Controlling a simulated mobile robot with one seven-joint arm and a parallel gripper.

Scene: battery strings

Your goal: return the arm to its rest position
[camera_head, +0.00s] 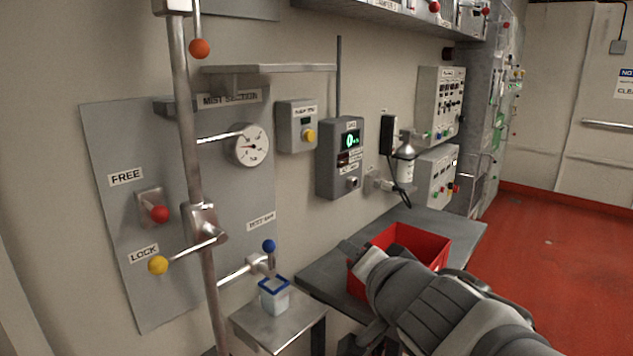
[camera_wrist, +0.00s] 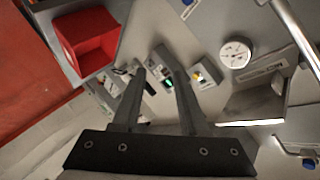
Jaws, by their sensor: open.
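My arm reaches in from the lower right of the head view, in front of the red bin. In the wrist view my gripper (camera_wrist: 160,78) has its two dark fingers spread apart with nothing between them. The wall panel with the gauge and the small control boxes shows beyond the fingers. In the head view my wrist (camera_head: 430,300) hides part of the red bin and the bench, and the fingertips are hard to make out.
An open red bin (camera_head: 428,246) stands on a grey bench (camera_head: 465,228); it also shows in the wrist view (camera_wrist: 88,40). A vertical metal pipe (camera_head: 188,120) with lever handles stands at left. A small blue-rimmed cup (camera_head: 274,300) sits on a metal shelf (camera_head: 250,325). Red floor (camera_head: 560,260) is clear at right.

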